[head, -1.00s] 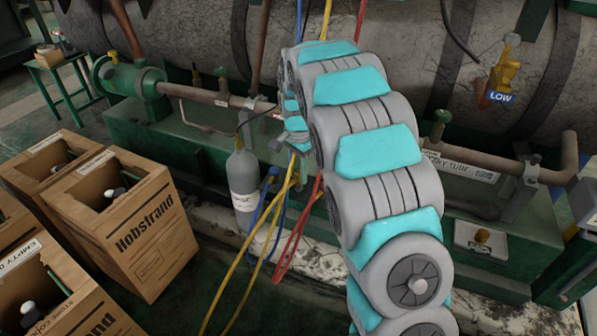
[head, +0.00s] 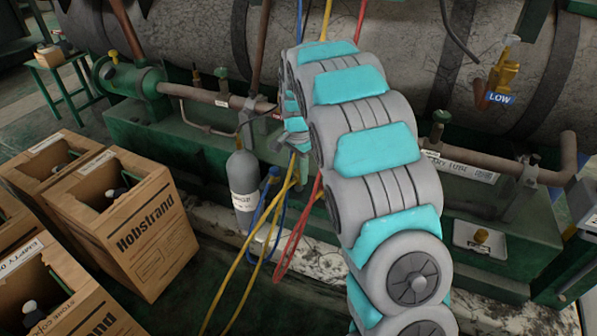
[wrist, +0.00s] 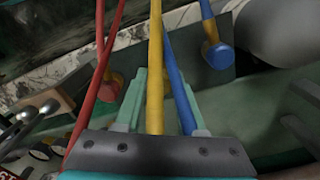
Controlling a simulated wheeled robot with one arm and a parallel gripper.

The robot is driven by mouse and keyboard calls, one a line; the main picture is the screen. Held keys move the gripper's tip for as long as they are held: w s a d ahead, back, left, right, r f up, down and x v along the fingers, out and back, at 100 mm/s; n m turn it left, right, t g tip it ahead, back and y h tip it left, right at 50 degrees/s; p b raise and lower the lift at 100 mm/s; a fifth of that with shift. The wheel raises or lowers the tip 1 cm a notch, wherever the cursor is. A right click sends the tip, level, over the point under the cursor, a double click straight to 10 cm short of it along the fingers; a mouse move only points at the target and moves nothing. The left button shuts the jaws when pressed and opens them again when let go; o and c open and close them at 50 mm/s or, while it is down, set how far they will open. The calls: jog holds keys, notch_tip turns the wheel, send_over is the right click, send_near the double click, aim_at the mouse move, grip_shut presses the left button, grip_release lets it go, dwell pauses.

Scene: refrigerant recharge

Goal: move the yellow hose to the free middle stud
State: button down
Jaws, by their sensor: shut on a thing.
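The yellow hose (wrist: 155,60) runs between the two green fingers of my gripper (wrist: 160,88) in the wrist view, and the jaws are shut on it. Its lower end is hidden by the gripper's body. In the head view the yellow hose (head: 240,255) hangs in a loop left of my arm. My gripper is mostly hidden behind my arm there. A red fitting (wrist: 110,88) is left of the fingers and a blue fitting (wrist: 218,53) is to the right. I cannot make out the middle stud.
Red hoses (wrist: 105,50) and a blue hose (wrist: 178,70) run close beside the fingers. A grey cylinder (head: 244,185) stands left of the hanging hoses. Cardboard boxes (head: 140,225) fill the left floor. A pipe (head: 470,165) and the large tank (head: 400,60) lie behind.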

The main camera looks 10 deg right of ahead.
jog(key=shift+f, duration=0.85)
dwell(0.6)
jog(key=shift+c, duration=2.2)
grip_release()
